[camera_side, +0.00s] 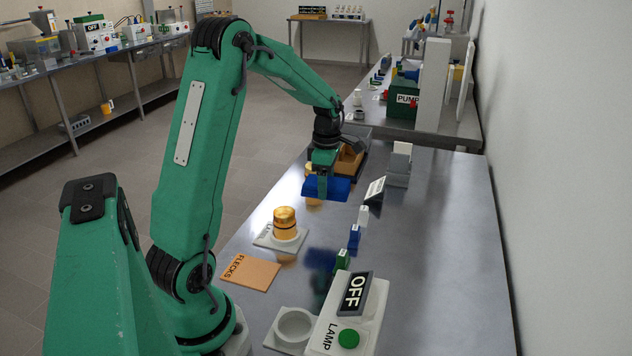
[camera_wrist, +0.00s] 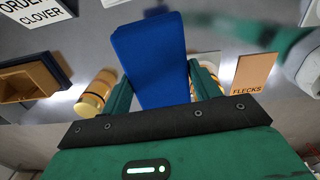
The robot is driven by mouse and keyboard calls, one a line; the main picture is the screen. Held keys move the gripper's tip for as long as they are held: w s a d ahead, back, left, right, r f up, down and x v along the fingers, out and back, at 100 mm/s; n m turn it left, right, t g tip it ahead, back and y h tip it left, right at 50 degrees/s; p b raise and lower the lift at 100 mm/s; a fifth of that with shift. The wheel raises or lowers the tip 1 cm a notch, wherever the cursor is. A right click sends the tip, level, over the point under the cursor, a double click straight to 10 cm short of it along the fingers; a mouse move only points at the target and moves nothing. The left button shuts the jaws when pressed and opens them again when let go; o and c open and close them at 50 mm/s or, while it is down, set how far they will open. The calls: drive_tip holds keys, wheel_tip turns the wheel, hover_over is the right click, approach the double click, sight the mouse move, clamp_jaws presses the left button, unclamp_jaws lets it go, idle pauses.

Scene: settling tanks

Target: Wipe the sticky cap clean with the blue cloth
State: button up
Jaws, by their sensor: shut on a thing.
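My gripper (camera_side: 322,180) is shut on the blue cloth (camera_side: 338,188) and holds it above the steel bench. In the wrist view the cloth (camera_wrist: 150,60) stretches out between the green fingers. An amber jar with an amber cap (camera_side: 285,214) stands upright on a pale square base, nearer the camera than the cloth and apart from it. A second amber jar (camera_side: 310,169) is partly hidden behind my gripper and the cloth. In the wrist view one amber jar (camera_wrist: 97,92) lies left of the fingers. Which cap is sticky cannot be told.
The orange FLECKS card (camera_side: 250,272) lies near the bench's left edge. A brown tray (camera_side: 350,160) is behind my gripper. An empty round holder (camera_side: 295,327) and the LAMP box with its OFF sign (camera_side: 354,292) are in front. Small blue, green and white pieces stand right of the jar.

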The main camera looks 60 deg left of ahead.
drive_tip(key=s+r, duration=0.2)
drive_tip(key=s, duration=0.4)
drive_tip(key=s+r, duration=0.3)
drive_tip(key=s, duration=0.4)
drive_tip(key=shift+d+r, duration=0.3)
drive_tip(key=shift+d, duration=0.15)
drive_tip(key=shift+f, duration=0.1)
